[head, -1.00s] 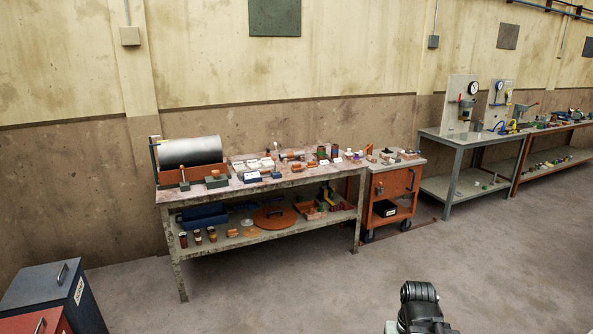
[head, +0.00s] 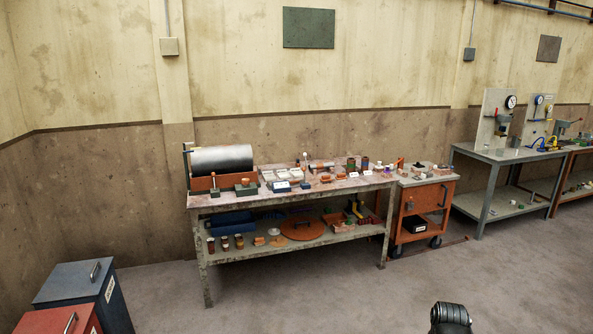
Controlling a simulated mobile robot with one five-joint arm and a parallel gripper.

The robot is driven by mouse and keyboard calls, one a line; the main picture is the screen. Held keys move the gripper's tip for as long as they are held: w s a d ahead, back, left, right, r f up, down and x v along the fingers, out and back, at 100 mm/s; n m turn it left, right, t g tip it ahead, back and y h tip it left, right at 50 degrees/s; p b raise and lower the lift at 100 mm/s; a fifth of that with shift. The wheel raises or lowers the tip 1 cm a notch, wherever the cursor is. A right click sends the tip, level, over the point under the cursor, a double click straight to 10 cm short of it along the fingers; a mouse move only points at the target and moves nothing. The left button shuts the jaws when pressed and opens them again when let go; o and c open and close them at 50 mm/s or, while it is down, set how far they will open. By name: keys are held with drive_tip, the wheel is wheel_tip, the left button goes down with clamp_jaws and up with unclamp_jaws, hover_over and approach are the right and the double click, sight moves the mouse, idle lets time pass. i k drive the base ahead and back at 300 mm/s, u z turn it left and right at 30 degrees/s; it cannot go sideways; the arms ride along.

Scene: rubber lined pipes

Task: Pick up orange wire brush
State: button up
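A grey workbench (head: 290,254) stands against the wall, with many small objects on its top and lower shelf. Several orange or red items lie on the top, one of them a small orange item (head: 318,167) toward the back. They are too small to tell which, if any, is the orange wire brush. Part of my arm (head: 450,318) shows at the bottom right edge, well apart from the bench. My gripper's fingers are not in view.
An orange wheeled cart (head: 407,225) stands at the bench's right end. Farther right is another grey table (head: 480,158) with gauges. A blue-grey cabinet (head: 75,283) and a red one (head: 50,322) stand at the lower left. The floor (head: 300,300) before the bench is clear.

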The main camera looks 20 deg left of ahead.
sight(325, 179)
drive_tip(key=u, duration=0.1)
drive_tip(key=i, duration=1.9)
drive_tip(key=u, duration=0.6)
drive_tip(key=i, duration=2)
drive_tip(key=u, duration=0.75)
drive_tip(key=i, duration=0.75)
drive_tip(key=u, duration=0.25)
drive_tip(key=k, duration=0.8)
drive_tip(key=u, duration=0.15)
drive_tip(key=i, duration=0.85)
drive_tip(key=z, duration=0.2)
drive_tip(key=k, duration=0.85)
